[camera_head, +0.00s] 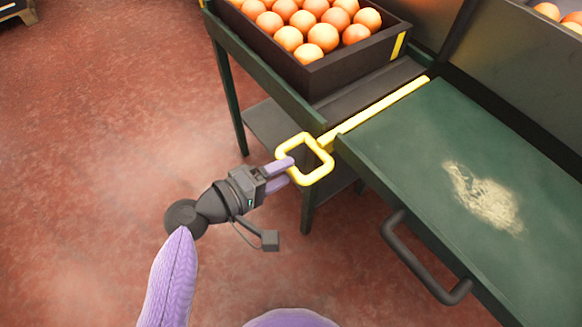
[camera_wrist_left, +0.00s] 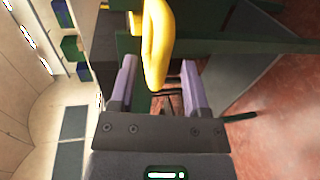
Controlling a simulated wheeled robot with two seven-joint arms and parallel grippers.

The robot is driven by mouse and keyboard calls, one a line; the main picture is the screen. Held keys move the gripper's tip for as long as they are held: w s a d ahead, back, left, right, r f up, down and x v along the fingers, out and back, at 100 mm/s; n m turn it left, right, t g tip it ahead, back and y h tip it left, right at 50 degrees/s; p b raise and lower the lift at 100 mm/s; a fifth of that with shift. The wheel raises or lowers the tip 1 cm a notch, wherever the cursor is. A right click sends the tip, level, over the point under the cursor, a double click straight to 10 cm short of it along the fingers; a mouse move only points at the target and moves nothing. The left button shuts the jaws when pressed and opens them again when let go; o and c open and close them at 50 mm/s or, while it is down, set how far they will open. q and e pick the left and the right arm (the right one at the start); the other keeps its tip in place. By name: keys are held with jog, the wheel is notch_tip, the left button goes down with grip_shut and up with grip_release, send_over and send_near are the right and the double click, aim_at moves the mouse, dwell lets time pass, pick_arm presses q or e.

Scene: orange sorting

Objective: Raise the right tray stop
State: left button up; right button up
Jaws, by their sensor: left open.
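The tray stop is a yellow bar (camera_head: 375,110) lying across the green bench, with a yellow square loop handle (camera_head: 304,159) at its near end, past the bench's edge. My left gripper (camera_head: 282,172) is at the left side of the loop. Its lilac fingers are open. In the left wrist view the yellow loop (camera_wrist_left: 156,45) stands between the two spread fingers of the gripper (camera_wrist_left: 160,85), and I see a gap on both sides of it. My right gripper is not in view.
A dark tray of oranges (camera_head: 350,60) sits on the bench behind the bar. The green top (camera_head: 430,150) right of the bar is bare except for a pale patch (camera_head: 483,198). A dark handle (camera_head: 425,262) sticks out at the front. Red floor lies open at left.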

pick_arm(q)
jog(key=shift+b+x, duration=0.3)
jog(key=shift+x, duration=1.05)
grip_shut()
jog(key=shift+s+f, duration=0.1)
